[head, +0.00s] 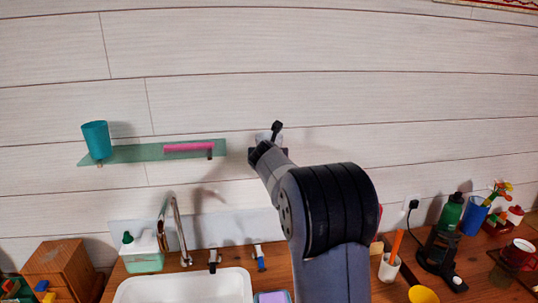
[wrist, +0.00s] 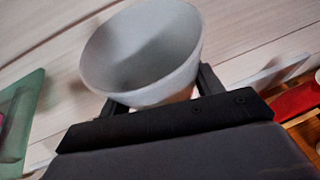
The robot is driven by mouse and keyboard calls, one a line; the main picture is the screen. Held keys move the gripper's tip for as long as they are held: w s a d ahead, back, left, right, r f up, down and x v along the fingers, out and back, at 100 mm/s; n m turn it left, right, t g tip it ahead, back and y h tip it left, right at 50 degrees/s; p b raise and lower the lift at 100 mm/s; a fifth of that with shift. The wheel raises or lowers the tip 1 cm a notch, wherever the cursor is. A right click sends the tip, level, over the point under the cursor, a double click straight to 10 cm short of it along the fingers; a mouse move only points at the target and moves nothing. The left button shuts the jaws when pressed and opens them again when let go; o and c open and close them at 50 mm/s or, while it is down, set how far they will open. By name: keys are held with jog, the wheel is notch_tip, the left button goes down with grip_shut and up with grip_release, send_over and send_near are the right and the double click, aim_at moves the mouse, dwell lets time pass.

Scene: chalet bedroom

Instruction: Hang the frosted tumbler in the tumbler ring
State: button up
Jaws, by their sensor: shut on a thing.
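The frosted tumbler (wrist: 140,50) is a pale grey-white cup. In the wrist view it sits between the two dark fingers of my gripper (wrist: 160,95), which is shut on it. Its open mouth shows and it looks tilted in that view. In the head view my gripper (head: 268,148) is close in front of the plank wall, and my own arm hides most of it and the tumbler. A small dark knob (head: 277,126) shows just above my gripper; I cannot tell if it belongs to the tumbler ring. No ring is clearly visible.
A green glass shelf (head: 130,154) on the wall, left of my gripper, holds a teal cup (head: 95,138) and a pink bar (head: 190,147). Below are a tap (head: 180,232), a white basin (head: 185,288) and a soap bottle (head: 142,252). Bottles and cups crowd the counter at right.

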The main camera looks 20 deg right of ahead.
jog(key=shift+f+b, duration=0.75)
jog(key=shift+f, duration=0.35)
jog(key=o, duration=1.2)
jog(key=b+v, duration=0.1)
jog(key=v, duration=1)
jog(key=shift+w, duration=0.1)
jog(key=p+x, duration=0.1)
jog(key=x, duration=0.9)
jog(key=shift+w+d+f, duration=0.15)
jog(key=shift+w+d, duration=0.05)
jog(key=shift+w, duration=0.15)
jog(key=shift+r+p, duration=0.3)
jog(key=shift+r, duration=0.05)
jog(key=shift+f, duration=0.1)
